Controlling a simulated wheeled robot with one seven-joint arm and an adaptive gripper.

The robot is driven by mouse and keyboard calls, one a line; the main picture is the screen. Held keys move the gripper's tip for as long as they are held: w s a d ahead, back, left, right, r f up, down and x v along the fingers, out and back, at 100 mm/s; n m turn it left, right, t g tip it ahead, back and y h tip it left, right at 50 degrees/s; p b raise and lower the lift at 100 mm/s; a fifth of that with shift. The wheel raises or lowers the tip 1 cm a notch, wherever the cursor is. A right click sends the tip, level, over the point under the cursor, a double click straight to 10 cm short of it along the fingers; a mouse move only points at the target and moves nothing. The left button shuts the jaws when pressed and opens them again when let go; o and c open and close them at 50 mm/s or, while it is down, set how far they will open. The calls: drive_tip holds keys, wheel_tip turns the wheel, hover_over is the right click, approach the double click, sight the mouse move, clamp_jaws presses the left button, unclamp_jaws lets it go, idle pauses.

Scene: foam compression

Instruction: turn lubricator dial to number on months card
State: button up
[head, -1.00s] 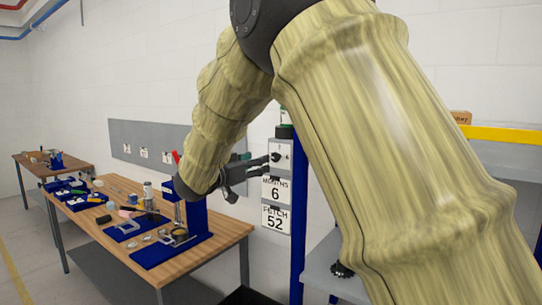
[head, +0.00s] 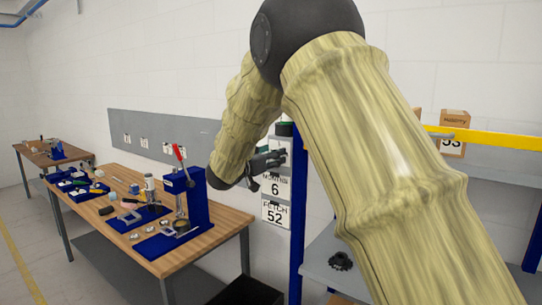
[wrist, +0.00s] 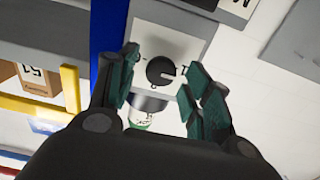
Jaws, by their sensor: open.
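The lubricator's black round dial (wrist: 160,71) sits on a light grey plate (wrist: 181,30) in the wrist view, with a pale notch towards its right side. A container with a green label (wrist: 140,122) shows beside the plate. My gripper (wrist: 161,65) is open, with its teal-padded fingers on either side of the dial in the picture; I see no clear contact. In the head view my gripper (head: 270,160) is in front of the plate (head: 284,146) and hides the dial. The months card (head: 276,187) below reads 6. Numbers around the dial are too small to read.
A fetch card (head: 275,213) reading 52 hangs below the months card. A blue rack post (head: 298,220) stands close on the right. A wooden workbench (head: 225,222) with a blue press (head: 197,200) is at left. Boxes (head: 453,133) stand behind the yellow beam (head: 490,136).

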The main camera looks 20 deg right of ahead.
drive_tip(key=c, duration=1)
